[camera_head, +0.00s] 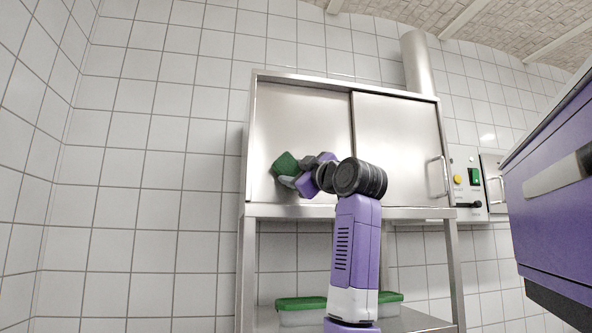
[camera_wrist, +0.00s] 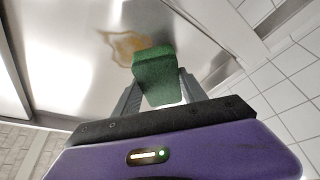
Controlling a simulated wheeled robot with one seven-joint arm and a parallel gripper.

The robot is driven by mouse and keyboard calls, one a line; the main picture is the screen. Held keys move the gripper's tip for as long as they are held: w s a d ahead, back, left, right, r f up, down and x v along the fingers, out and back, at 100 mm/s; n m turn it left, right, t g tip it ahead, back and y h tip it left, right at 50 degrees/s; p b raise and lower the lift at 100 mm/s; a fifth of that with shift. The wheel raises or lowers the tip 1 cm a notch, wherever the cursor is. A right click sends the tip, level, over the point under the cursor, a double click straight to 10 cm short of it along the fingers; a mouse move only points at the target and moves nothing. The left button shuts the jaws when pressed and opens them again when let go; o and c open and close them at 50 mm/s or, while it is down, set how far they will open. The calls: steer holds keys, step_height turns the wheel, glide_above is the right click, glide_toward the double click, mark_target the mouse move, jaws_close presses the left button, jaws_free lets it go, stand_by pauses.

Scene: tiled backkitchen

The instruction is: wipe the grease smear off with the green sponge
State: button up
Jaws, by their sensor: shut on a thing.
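The green sponge (camera_wrist: 155,82) is between the two fingers of my gripper (camera_wrist: 158,92), which is shut on it. In the head view the sponge (camera_head: 286,164) is in front of the left steel door of the wall cabinet, at the end of my arm. The yellow-brown grease smear (camera_wrist: 124,46) shows in the wrist view on the steel surface, just beyond the sponge and partly to its left. The sponge hides part of it or borders it. I cannot tell whether the sponge touches the steel. The smear cannot be made out in the head view.
The steel cabinet (camera_head: 395,150) has two sliding doors and a handle (camera_head: 436,176) on the right. Green-lidded boxes (camera_head: 302,304) stand on the shelf below. A control box (camera_head: 468,181) is on the wall to the right. Tiled wall is clear to the left.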

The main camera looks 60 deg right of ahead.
steer(key=shift+w+d+p, duration=0.6)
steer(key=shift+d, duration=0.1)
stand_by(0.9)
steer(key=s+d+p, duration=0.2)
steer(key=s+d, duration=0.5)
steer(key=s, duration=0.1)
steer(key=shift+s, duration=0.2)
stand_by(1.0)
steer(key=shift+w, duration=0.1)
